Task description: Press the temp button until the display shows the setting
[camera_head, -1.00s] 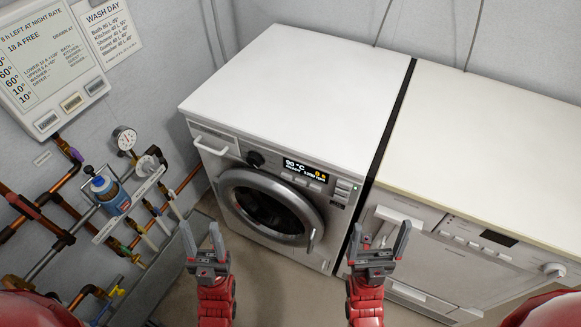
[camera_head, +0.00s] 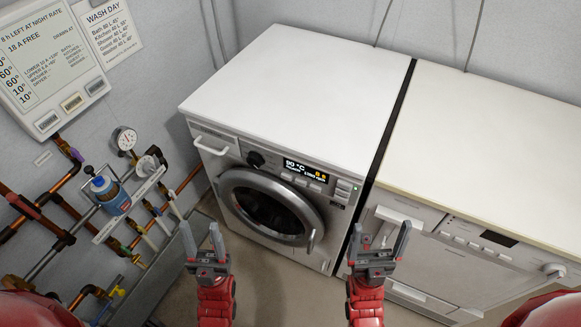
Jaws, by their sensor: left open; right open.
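The washing machine (camera_head: 228,160) stands in the middle with its round door (camera_head: 270,207) facing me. Its lit display (camera_head: 305,171) reads 90 °C, with smaller text and orange figures that are hard to read. Several small buttons (camera_head: 301,181) sit just below the display; I cannot read their labels, so I cannot tell which is the temp button. A dark dial (camera_head: 255,159) is to the left of the display. My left gripper (camera_head: 203,242) is open and empty, in front of the door's lower left. My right gripper (camera_head: 379,243) is open and empty, in front of the gap between the two machines.
A second white appliance (camera_head: 451,252) with a dark, blank display stands to the right. The machine tops are clear.

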